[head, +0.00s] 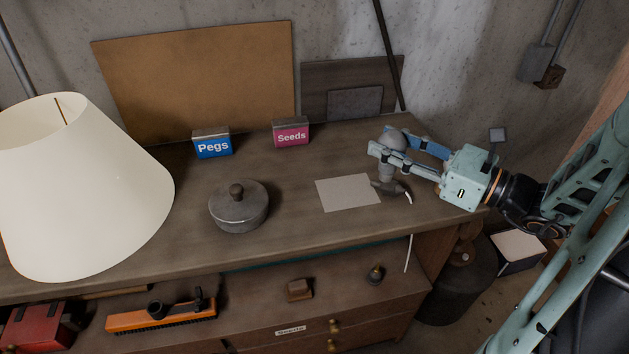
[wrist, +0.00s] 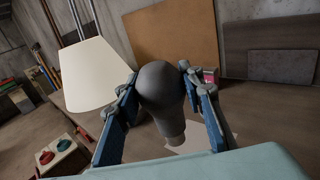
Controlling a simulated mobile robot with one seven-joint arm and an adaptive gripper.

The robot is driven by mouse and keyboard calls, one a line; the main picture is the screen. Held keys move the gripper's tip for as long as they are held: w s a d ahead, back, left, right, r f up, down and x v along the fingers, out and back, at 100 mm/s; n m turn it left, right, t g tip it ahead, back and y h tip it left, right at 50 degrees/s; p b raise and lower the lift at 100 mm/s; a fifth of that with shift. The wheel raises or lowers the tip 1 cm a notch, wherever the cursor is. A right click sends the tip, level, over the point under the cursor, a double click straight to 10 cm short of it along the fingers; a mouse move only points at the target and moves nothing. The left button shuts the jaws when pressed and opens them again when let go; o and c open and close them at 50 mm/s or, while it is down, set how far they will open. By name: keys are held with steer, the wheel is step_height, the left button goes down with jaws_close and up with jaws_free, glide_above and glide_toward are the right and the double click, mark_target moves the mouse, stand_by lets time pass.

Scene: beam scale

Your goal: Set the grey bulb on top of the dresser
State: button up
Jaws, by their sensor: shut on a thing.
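The grey bulb (head: 393,139) is held between the two fingers of my gripper (head: 388,152) at the right end of the dresser top (head: 290,222). In the wrist view the bulb (wrist: 163,90) has its round end up and its narrow base down, slightly tilted, with a blue finger on each side. The bulb is over or near the right edge of a pale sheet (head: 347,193) on the dresser top. I cannot tell whether its base touches the surface or a dark socket-like piece (head: 392,187) with a pale cord just below it.
A lidded grey pot (head: 238,208) stands left of the sheet. A blue Pegs box (head: 212,143) and a pink Seeds box (head: 291,133) stand behind. A large cream lampshade (head: 85,190) fills the left. The dresser top between the boxes and the sheet is clear.

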steer(key=shift+w+a+f+p, duration=0.2)
steer(key=shift+w+a+f, duration=0.7)
steer(key=shift+a+f, duration=1.2)
steer(key=shift+w+a+f+p, duration=0.2)
steer(key=shift+w+a+f, duration=0.7)
steer(key=shift+a+f, duration=1.15)
steer(key=shift+w+a+f+p, duration=0.2)
steer(key=shift+w+a+f, duration=0.7)
steer(key=shift+a+f, duration=1.2)
steer(key=shift+d+f, duration=0.15)
steer(key=shift+f, duration=0.05)
steer(key=shift+f, duration=0.15)
steer(key=o, duration=1.1)
steer(key=shift+r, duration=0.2)
